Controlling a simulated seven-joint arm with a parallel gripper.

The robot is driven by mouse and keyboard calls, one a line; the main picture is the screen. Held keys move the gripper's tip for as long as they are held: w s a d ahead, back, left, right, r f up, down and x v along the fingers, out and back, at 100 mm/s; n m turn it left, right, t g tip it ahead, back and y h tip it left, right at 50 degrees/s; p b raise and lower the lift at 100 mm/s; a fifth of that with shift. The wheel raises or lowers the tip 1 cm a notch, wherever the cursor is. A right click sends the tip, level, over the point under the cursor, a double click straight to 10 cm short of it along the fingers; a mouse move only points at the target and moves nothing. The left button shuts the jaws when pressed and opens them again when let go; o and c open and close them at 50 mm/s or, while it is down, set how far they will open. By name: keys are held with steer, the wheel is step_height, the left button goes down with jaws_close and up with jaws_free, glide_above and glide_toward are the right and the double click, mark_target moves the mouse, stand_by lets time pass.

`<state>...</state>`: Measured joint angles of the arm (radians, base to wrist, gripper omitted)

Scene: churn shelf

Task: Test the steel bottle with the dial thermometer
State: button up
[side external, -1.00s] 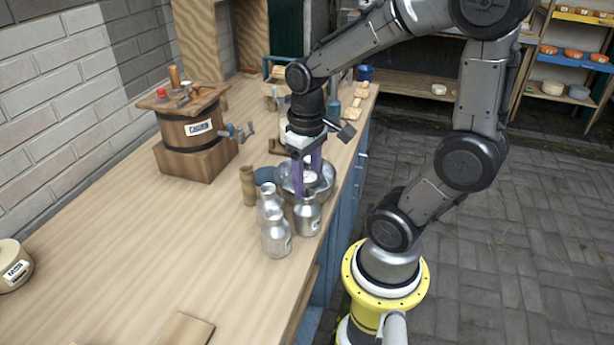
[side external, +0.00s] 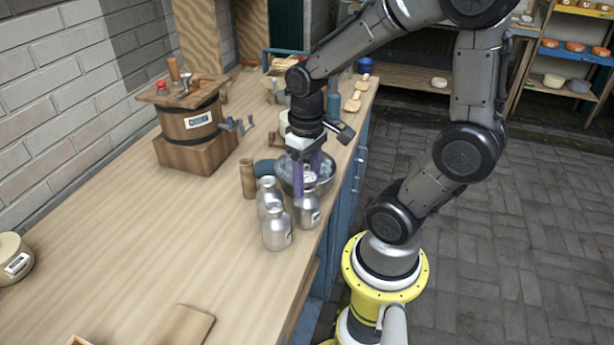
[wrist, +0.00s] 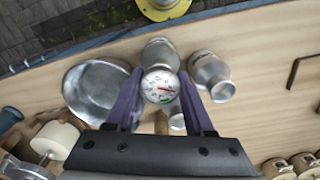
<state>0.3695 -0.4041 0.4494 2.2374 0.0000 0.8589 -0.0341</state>
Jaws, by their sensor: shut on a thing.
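My gripper (wrist: 160,92) has purple fingers and is shut on the dial thermometer (wrist: 160,86), whose round white face points up at the wrist camera. Three steel bottles stand close together on the bench: one nearest my base (side external: 307,210), one at the front (side external: 277,230) and one behind on the left (side external: 268,196). In the wrist view the dial overlaps the near edge of the bottle nearest my base (wrist: 160,50). The thermometer's stem is hidden, so I cannot tell whether it is inside a bottle. In the side view my gripper (side external: 307,180) is just above and behind that bottle.
A steel bowl (wrist: 92,90) sits close beside the bottles, behind them in the side view. A wooden cylinder (side external: 248,178) stands left of it. A wooden churn (side external: 190,125) with a crank is farther back. The bench's left front is mostly clear.

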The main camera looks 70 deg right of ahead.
steer(key=shift+f, duration=0.5)
stand_by(0.5)
steer(key=o, duration=1.1)
steer(key=c, duration=0.3)
steer(key=shift+c, duration=0.2)
steer(key=shift+r, duration=0.15)
steer(key=shift+r, duration=2.45)
steer(key=o, duration=0.6)
